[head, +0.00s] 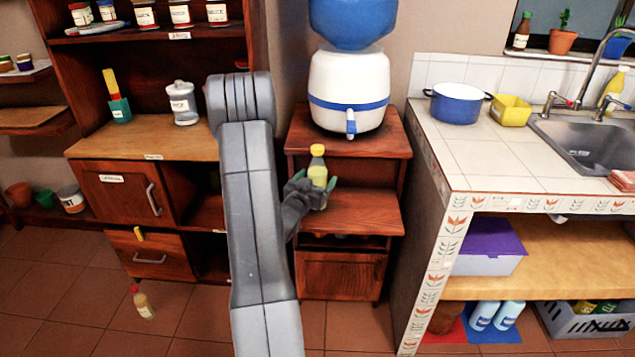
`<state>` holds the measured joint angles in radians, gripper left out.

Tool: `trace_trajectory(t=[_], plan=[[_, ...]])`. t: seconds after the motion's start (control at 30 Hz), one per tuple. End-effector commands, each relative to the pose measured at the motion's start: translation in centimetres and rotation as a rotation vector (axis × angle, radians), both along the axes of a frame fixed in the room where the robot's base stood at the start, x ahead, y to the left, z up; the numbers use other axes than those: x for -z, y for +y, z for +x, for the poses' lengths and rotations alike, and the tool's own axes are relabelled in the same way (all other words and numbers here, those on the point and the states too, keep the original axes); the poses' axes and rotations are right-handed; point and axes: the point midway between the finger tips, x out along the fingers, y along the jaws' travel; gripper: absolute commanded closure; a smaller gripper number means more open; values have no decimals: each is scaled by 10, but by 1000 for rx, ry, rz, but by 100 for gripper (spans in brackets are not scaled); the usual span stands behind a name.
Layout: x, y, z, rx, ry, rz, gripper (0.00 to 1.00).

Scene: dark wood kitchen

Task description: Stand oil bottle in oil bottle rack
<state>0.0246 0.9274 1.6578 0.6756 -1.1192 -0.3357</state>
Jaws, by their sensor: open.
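A yellow bottle (318,163) stands upright on the middle shelf of the small wooden cabinet below the water dispenser; it looks like the oil bottle. My gripper (315,181) is open around its lower half, one green-tipped finger on each side. I cannot tell whether the fingers touch it. I cannot make out the oil bottle rack for certain.
The small cabinet (352,208) has a shelf with free room right of the bottle. The white and blue dispenser (349,85) stands above. A tiled counter (490,160) with a blue pot (457,106) is at right. A wooden shelf unit (150,147) is at left.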

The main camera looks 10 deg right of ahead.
Motion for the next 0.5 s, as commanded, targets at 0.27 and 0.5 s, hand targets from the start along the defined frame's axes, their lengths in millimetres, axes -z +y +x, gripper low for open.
trace_trajectory(t=[0.27, 0.5], plan=[[-1, -17, 22, 0, 1, -1, 19], [-1, -17, 22, -1, 1, -1, 29]])
